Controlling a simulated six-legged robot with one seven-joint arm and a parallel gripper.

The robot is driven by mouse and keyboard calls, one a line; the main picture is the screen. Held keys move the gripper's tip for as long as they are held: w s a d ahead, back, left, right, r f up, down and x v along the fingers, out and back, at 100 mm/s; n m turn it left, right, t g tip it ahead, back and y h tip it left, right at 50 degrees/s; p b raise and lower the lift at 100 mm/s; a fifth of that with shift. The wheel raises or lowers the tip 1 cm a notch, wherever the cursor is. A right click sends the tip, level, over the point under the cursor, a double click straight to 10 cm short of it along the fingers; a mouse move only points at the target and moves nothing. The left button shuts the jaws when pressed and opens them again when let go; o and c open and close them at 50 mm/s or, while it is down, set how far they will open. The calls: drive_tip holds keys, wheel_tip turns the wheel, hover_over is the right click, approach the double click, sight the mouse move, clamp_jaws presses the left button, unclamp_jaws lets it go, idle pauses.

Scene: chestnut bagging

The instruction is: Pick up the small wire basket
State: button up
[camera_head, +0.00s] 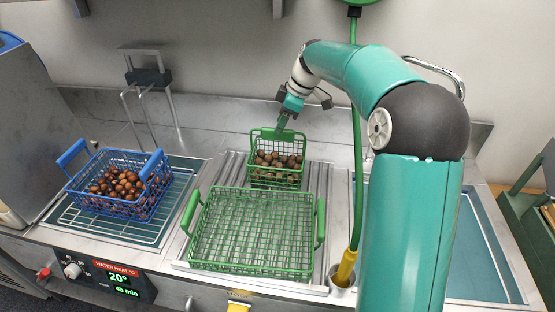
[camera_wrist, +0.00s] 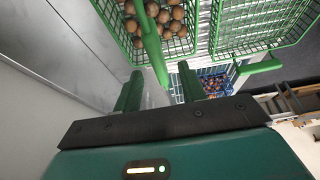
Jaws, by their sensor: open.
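The small green wire basket (camera_head: 275,181) holds brown chestnuts and stands upright on the ribbed metal drainer, behind the large green basket. Its raised green handle (camera_head: 265,133) is at its back. My gripper (camera_head: 282,126) is above the back of this basket, pointing down at the handle. In the wrist view, the two fingers of my gripper (camera_wrist: 160,80) are apart. The green handle bar (camera_wrist: 154,50) runs toward the gap between them. I cannot tell whether either finger touches it. The basket's wire wall (camera_wrist: 122,37) shows at the top of that view.
An empty large green wire basket (camera_head: 250,235) stands directly in front. A blue wire basket (camera_head: 113,207) of chestnuts stands at left on a rack over a basin. A green hose (camera_head: 356,150) hangs right of the small basket. A metal wall (camera_head: 200,60) is close behind.

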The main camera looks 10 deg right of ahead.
drive_tip(key=x, duration=0.3)
drive_tip(key=shift+w+a+f, duration=0.1)
drive_tip(key=shift+f, duration=0.3)
drive_tip(key=shift+c, duration=0.2)
clamp_jaws()
drive_tip(key=shift+r, duration=0.1)
drive_tip(key=shift+r, duration=0.15)
